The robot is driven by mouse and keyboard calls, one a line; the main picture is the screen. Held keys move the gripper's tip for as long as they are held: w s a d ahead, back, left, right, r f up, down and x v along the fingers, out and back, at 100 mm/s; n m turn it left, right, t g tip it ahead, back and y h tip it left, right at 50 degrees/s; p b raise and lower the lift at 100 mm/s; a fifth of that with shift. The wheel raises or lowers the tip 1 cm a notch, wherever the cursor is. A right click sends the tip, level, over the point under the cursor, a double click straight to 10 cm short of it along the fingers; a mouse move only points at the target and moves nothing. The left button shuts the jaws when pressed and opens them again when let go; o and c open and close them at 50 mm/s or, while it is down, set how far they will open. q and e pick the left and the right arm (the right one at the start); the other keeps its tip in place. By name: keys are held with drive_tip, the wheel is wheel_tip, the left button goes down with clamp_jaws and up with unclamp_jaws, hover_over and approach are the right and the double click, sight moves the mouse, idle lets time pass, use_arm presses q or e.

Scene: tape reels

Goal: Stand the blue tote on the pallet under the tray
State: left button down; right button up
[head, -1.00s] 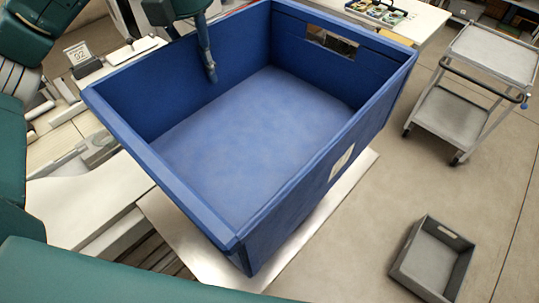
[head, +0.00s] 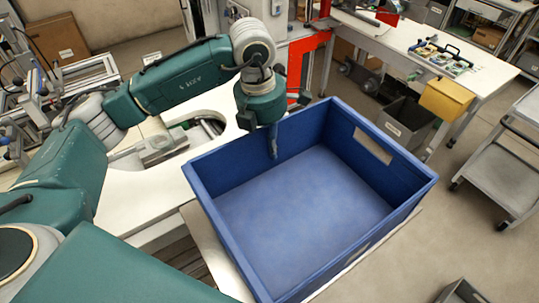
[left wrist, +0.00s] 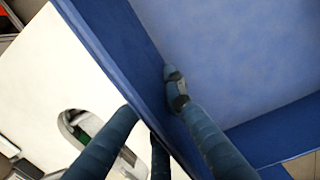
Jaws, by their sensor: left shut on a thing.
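The blue tote (head: 300,215) is large, open and empty, and fills the middle of the head view. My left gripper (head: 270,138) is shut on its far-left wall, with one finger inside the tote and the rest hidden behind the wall. In the left wrist view, the gripper (left wrist: 152,100) has its fingers on both sides of the blue wall (left wrist: 115,55). A pale flat surface (head: 212,255) shows below the tote's near-left side; I cannot tell whether they touch. I cannot make out the pallet for certain. My right gripper is not in view.
A white workbench (head: 490,75) at the back right holds a tool tray (head: 445,57). A grey cart (head: 500,175) is at right. A grey crate (head: 462,293) lies on the floor at lower right.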

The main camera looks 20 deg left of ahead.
sight(270, 165)
use_arm(q)
drive_tip(key=shift+f+p, duration=0.6)
drive_tip(key=shift+f, duration=1.55)
drive_tip(key=c, duration=2.3)
unclamp_jaws()
drive_tip(key=shift+f, duration=0.25)
drive_tip(key=o, duration=0.5)
drive_tip(key=shift+r, duration=0.1)
drive_tip(key=shift+c, duration=0.2)
